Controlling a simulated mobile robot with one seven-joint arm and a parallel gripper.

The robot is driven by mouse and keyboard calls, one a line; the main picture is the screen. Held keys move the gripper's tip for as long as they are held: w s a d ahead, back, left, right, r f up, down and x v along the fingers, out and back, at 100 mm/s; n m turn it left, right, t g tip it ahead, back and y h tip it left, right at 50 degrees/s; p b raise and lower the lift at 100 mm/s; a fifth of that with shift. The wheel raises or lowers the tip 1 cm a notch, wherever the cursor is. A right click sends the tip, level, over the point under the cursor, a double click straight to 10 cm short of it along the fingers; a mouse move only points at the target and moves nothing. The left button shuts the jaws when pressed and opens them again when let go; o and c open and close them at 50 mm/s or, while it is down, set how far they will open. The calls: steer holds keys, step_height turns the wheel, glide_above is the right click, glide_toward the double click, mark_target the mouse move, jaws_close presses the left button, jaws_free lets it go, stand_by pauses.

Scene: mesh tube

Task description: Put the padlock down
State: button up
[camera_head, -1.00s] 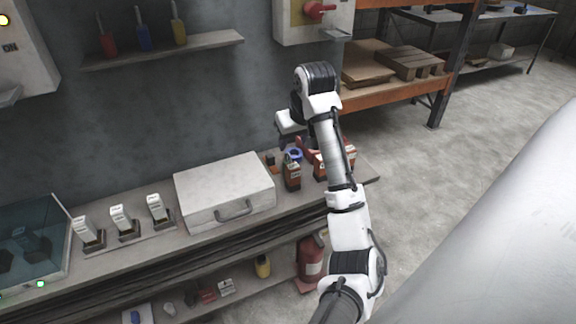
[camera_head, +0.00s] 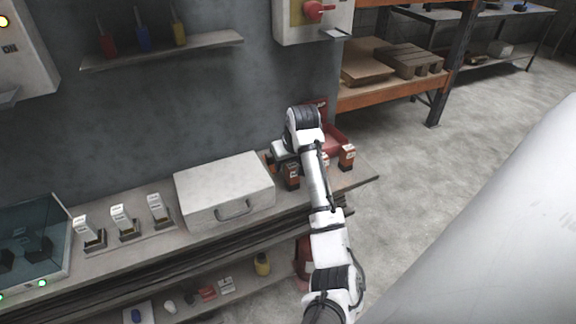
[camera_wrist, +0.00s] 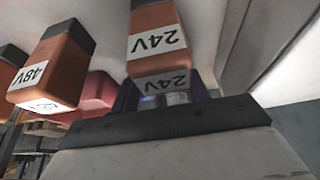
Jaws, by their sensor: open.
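I cannot make out a padlock in either view. My gripper (camera_head: 284,156) is low over the right end of the bench, among orange-brown battery blocks, and the arm partly covers it. In the wrist view my gripper (camera_wrist: 165,98) shows dark finger parts behind a wide black bar. Its jaws are open, and I see nothing clearly held. A block marked 24V (camera_wrist: 157,38) is close in front of the fingers. A block marked 48V (camera_wrist: 50,70) is to its left.
A red box (camera_head: 337,140) stands behind the arm, with another orange block (camera_head: 347,158) near the bench's right end. A white case (camera_head: 225,190) lies left of the gripper. The bench (camera_head: 355,178) has a narrow bare strip along its front right edge.

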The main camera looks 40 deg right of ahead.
steer(key=shift+c, duration=0.4)
jaws_close()
steer(key=shift+r, duration=0.15)
